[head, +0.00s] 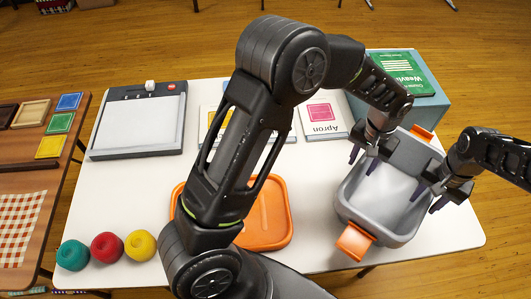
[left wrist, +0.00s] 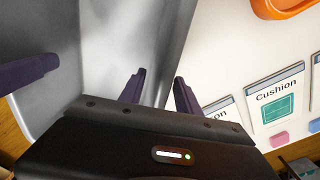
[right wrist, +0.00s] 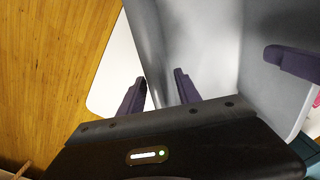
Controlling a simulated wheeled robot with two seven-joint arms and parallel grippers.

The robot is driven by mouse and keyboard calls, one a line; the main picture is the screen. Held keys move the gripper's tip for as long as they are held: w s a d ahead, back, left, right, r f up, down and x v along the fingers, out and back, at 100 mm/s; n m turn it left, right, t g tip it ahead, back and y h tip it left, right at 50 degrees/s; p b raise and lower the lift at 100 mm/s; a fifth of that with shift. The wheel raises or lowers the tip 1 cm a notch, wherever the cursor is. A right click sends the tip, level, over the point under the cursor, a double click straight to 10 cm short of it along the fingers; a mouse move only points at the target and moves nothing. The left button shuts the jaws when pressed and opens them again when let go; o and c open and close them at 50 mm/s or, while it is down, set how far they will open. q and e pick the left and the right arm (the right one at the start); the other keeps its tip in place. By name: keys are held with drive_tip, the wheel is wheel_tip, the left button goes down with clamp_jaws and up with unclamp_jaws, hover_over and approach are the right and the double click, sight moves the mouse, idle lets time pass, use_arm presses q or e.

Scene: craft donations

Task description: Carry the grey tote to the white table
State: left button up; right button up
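The grey tote (head: 363,205) is at the right part of the white table (head: 320,240), with orange handles at its near and far ends. I cannot tell whether it rests on the table or hangs just above it. My left gripper (head: 363,158) is at its left wall, one finger inside and one outside; the left wrist view shows the wall between the fingers (left wrist: 160,82), closed on it. My right gripper (head: 429,197) holds the opposite wall the same way, with the wall between its fingers (right wrist: 160,88). The tote's inside looks empty.
An orange tray or lid (head: 265,228) lies left of the tote, partly behind my left arm. A teal box (head: 424,103) with a green Weaving item and an Apron card (head: 322,124) stand behind. A paper trimmer (head: 137,122) and teal, red and yellow round things (head: 107,247) are further left.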

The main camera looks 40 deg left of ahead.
use_arm(q)
wheel_tip(320, 180, up, 12)
idle(0.6)
use_arm(e)
wheel_tip(320, 180, up, 12)
idle(0.8)
drive_tip(key=shift+f, duration=0.1)
idle(0.4)
